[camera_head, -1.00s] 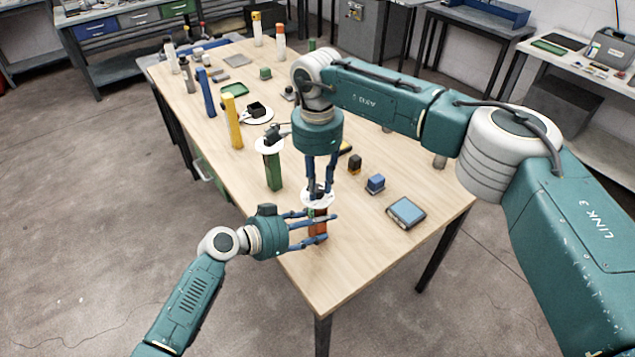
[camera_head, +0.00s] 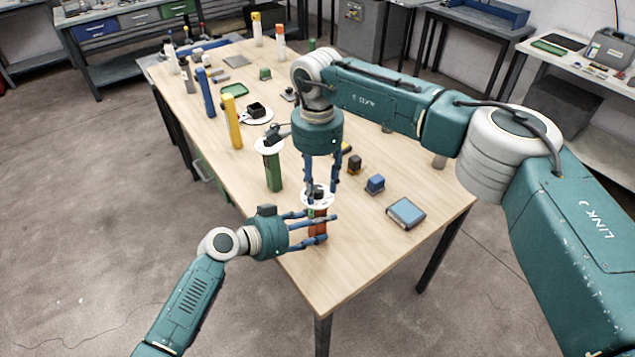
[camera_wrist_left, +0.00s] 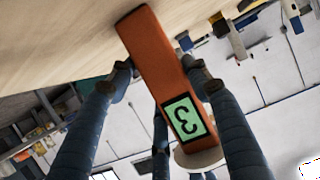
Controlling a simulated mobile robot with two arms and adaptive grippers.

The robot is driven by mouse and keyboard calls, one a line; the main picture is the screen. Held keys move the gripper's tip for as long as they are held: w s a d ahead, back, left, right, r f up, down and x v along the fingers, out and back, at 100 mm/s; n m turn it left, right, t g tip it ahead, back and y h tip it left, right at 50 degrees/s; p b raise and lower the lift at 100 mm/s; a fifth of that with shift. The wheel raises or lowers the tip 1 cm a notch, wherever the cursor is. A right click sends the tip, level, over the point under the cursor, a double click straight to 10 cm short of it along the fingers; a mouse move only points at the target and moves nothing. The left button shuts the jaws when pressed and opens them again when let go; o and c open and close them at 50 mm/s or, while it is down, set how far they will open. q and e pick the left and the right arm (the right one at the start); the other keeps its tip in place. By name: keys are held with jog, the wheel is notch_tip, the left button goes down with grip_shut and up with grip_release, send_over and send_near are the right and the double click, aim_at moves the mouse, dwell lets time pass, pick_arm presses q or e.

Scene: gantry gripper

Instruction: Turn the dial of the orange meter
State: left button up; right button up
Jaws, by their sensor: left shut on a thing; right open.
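The orange meter (camera_head: 319,229) stands near the front end of the wooden table, with a white disc and a dark dial (camera_head: 318,191) on top. In the left wrist view its orange body (camera_wrist_left: 152,48) has a green display reading a figure like a 3, turned in the picture. My left gripper (camera_head: 320,228) is shut on the meter's body from the left, its blue fingers on both sides. My right gripper (camera_head: 321,190) points down from above with its fingers spread apart around the dial. Whether any finger touches the dial cannot be told.
A green meter (camera_head: 273,170) with a white disc stands just behind left. A yellow one (camera_head: 232,122) and a blue one (camera_head: 206,94) stand farther back. A blue block (camera_head: 375,184) and a flat blue-topped box (camera_head: 406,212) lie to the right. The table's front corner is clear.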

aim_at(317, 188)
pick_arm(q)
jog(key=shift+c, duration=0.2)
pick_arm(e)
notch_tip(317, 188, up, 12)
dwell(0.5)
pick_arm(q)
jog(key=o, duration=1.6)
